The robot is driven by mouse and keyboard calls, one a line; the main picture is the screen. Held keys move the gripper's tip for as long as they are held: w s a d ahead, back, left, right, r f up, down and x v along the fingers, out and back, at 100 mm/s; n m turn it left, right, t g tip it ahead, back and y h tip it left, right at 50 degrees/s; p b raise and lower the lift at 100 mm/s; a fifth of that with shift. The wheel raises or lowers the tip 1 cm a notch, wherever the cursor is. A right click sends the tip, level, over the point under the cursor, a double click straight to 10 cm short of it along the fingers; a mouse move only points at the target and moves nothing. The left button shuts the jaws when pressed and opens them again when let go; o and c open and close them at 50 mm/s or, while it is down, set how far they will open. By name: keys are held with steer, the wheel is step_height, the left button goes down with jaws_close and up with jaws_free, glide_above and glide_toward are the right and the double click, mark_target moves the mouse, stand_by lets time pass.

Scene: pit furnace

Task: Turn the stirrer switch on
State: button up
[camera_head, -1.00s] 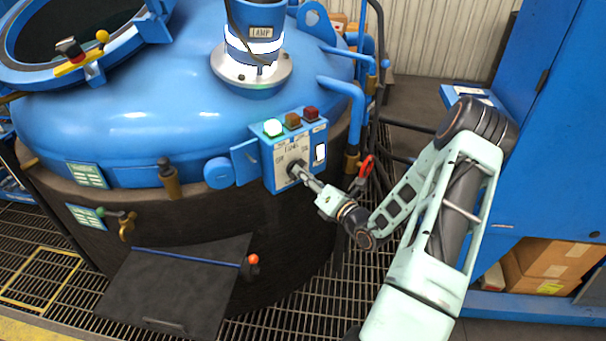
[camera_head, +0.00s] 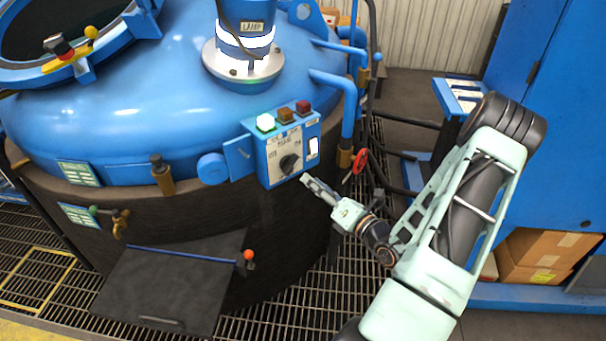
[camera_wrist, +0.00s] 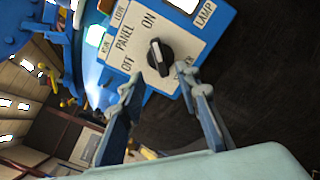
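The stirrer switch is a black rotary knob (camera_head: 290,162) on the pale face of a blue control box (camera_head: 268,176). In the wrist view the knob (camera_wrist: 160,57) stands between OFF and ON labels, its pale-marked end toward the ON side. A label below it is partly hidden by a finger. My gripper (camera_head: 309,181) is just right of and below the knob, apart from it. In the wrist view its two fingers (camera_wrist: 163,92) are spread with nothing between them.
A green light (camera_head: 265,122) glows on top of the box, beside unlit amber (camera_head: 284,116) and red (camera_head: 303,108) ones. A white switch (camera_head: 312,148) is right of the knob. A red valve wheel (camera_head: 360,161) and pipes stand close right of my gripper.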

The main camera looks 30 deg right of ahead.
steer(key=v, duration=0.4)
steer(key=shift+w+a, duration=0.1)
stand_by(0.4)
